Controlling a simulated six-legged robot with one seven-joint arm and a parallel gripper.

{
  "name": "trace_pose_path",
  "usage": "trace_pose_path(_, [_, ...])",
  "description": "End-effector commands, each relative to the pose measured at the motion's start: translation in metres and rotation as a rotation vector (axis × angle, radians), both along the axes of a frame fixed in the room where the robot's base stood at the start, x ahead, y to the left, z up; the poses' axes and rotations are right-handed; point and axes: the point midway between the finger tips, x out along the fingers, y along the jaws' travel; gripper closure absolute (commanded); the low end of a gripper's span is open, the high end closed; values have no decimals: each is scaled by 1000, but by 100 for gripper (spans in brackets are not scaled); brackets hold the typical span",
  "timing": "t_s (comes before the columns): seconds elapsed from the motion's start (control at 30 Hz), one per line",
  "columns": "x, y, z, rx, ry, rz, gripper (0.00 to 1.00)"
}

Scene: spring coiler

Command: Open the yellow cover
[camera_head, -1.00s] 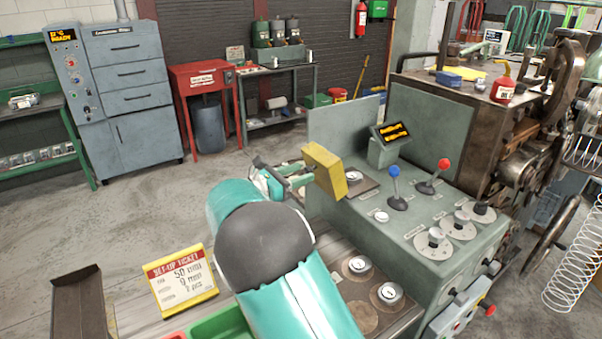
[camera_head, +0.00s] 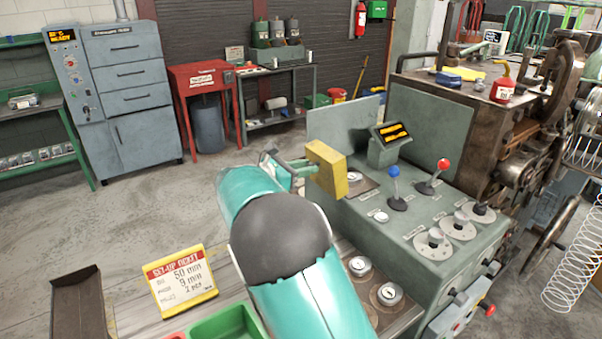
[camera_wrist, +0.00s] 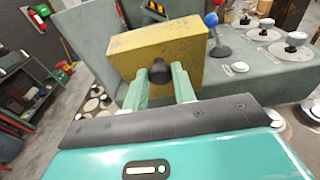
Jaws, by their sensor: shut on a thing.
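The yellow cover (camera_head: 326,170) is a box-shaped piece at the left end of the grey-green control console (camera_head: 425,215). In the wrist view the yellow cover (camera_wrist: 158,50) shows its broad face, with a dark round knob (camera_wrist: 159,72) on it. My gripper (camera_head: 298,172) reaches the cover from the left. In the wrist view my gripper (camera_wrist: 160,78) has its two green fingers on either side of the knob, shut on it. What lies under the cover is hidden.
A blue-knobbed lever (camera_head: 394,172) and a red-knobbed lever (camera_head: 443,164) stand on the console right of the cover. A small display (camera_head: 391,133) stands behind. A set-up ticket (camera_head: 180,280) and a green tray (camera_head: 222,328) are at the front left.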

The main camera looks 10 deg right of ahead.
Motion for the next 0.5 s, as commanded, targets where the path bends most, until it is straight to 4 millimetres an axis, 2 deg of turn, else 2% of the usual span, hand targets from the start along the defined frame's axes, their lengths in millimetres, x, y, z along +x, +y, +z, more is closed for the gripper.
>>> trace_pose_path(0.03, [2,-7,8,49,11,-4,100])
trace_pose_path(0.2, [8,-22,19,185,71,-4,100])
trace_pose_path(0.5, [10,-26,23,234,96,1,100])
